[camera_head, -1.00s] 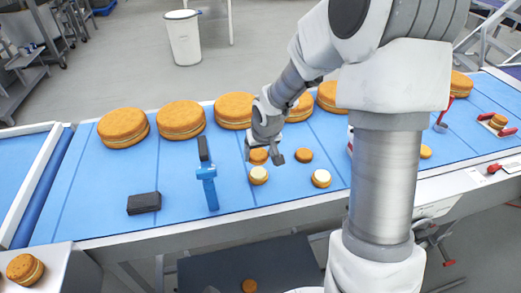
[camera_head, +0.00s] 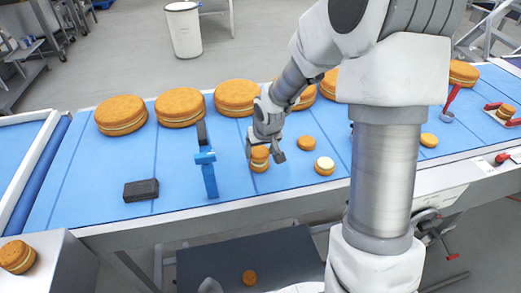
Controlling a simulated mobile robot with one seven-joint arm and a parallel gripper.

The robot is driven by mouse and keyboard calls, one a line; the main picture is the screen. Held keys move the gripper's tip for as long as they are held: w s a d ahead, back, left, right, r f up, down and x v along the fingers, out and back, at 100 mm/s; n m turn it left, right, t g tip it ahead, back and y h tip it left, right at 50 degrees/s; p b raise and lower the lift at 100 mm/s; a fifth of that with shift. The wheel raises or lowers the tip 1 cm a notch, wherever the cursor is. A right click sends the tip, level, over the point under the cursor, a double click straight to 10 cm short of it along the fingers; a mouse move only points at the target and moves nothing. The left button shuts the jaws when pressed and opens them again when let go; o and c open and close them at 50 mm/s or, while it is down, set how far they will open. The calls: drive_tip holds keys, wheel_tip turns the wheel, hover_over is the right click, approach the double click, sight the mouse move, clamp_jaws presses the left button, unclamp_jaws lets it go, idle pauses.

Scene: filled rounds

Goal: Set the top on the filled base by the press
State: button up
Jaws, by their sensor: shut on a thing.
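My gripper (camera_head: 264,150) is shut on a round orange-brown top (camera_head: 259,154). The top is directly over a small filled base (camera_head: 260,167), with a pale band of filling showing between them. I cannot tell whether the top touches the filling. The blue upright stand with a dark upper arm (camera_head: 208,172), which looks like the press, stands just left of this base. A second filled base (camera_head: 325,166), with its pale filling bare, lies to the right. A loose plain round (camera_head: 307,143) lies behind it.
Large filled rounds (camera_head: 180,107) line the belt's far side. A black block (camera_head: 141,190) lies left of the blue stand. A red-handled tool (camera_head: 449,104) and a small tray with red handles (camera_head: 504,114) are at the right. The blue belt (camera_head: 235,185) is clear in front.

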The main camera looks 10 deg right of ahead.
drive_tip(key=shift+f+b, duration=0.8)
drive_tip(key=shift+f, duration=0.05)
idle(1.1)
drive_tip(key=o, duration=0.8)
drive_tip(key=shift+r, duration=0.15)
drive_tip(key=shift+r+p, duration=2.9)
drive_tip(key=shift+r, duration=0.5)
